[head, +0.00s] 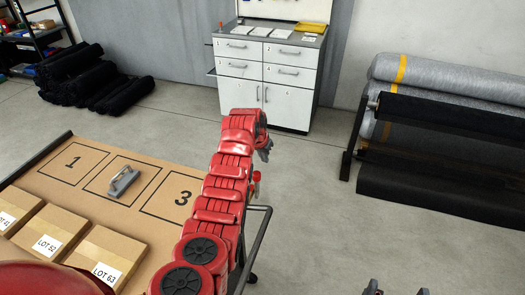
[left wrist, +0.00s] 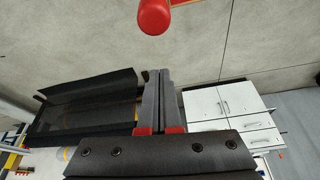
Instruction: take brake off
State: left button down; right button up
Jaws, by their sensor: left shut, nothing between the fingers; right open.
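A red knob (head: 256,177) shows just right of my left arm in the head view, near the metal side rail of the table. It is probably the brake handle, but its lower part is hidden behind my arm. A rounded red end (left wrist: 153,17) shows at the top of the left wrist view, beyond and apart from the fingertips. My left gripper (head: 265,153) is shut and empty, above the knob in the head view; its closed fingers (left wrist: 158,76) show in the left wrist view. My right gripper (head: 397,292) is open at the bottom edge, mostly cut off.
The table (head: 112,212) has numbered squares, a grey handled tool (head: 123,182) and several lot boxes (head: 47,243). Its rail (head: 264,222) runs along the right side. A white cabinet (head: 267,75) stands behind, a roll rack (head: 445,125) at right. Open floor lies between.

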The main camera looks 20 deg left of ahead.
aim_at(257, 186)
pick_arm(q)
jog(key=shift+s+a+f+p, duration=0.1)
jog(key=shift+s+f+p, duration=0.15)
jog(key=shift+s+p, duration=0.35)
jog(key=shift+s+a+f+p, duration=0.15)
jog(key=shift+s+f+p, duration=0.1)
jog(key=shift+s+p, duration=0.3)
jog(key=shift+s+a+f+p, duration=0.1)
jog(key=shift+s+f+p, duration=0.15)
jog(key=shift+s+p, duration=0.35)
